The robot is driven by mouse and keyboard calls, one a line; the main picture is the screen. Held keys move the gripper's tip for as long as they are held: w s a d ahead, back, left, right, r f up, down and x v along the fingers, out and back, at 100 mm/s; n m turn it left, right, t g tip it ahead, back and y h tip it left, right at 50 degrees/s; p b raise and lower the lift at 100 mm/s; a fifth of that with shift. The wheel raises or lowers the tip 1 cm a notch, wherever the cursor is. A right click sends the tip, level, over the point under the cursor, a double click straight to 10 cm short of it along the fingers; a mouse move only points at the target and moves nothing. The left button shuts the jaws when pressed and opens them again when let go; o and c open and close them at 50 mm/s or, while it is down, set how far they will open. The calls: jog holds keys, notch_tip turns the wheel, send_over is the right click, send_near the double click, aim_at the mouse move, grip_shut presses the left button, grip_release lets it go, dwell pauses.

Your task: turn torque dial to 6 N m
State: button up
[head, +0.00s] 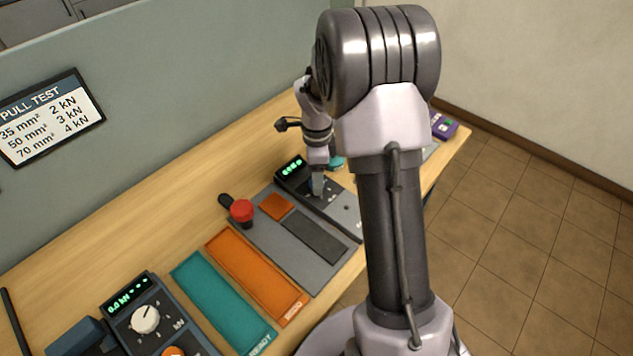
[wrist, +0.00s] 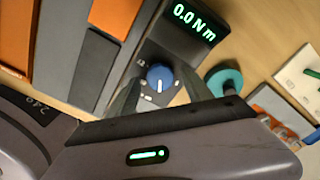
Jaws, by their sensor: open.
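The torque dial (wrist: 160,77) is a round blue knob with a white pointer mark, on a dark grey tester. The tester's green display (wrist: 194,22) reads 0.0 N m in the wrist view. My gripper (wrist: 161,80) is open, with one finger on either side of the dial; whether they touch it I cannot tell. In the head view my gripper (head: 318,186) reaches down over the tester (head: 344,208) and mostly hides the dial. Most scale marks around the dial are too small or covered to read.
Left of the tester stand a grey panel (head: 263,240) with a red knob (head: 242,211), then orange (head: 255,275) and teal (head: 215,300) trays. A second tester (head: 160,318) reads 0.0 kN. A teal round object (wrist: 224,81) is close to the right finger.

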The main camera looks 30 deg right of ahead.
jog(key=shift+f, duration=0.55)
grip_shut()
jog(key=shift+r+n, duration=0.1)
jog(key=shift+n, duration=0.2)
jog(key=n+p, duration=0.2)
jog(key=n, duration=0.3)
jog(key=shift+n, duration=0.3)
jog(key=n+p, duration=0.1)
jog(key=n, duration=0.4)
jog(key=shift+n, duration=0.3)
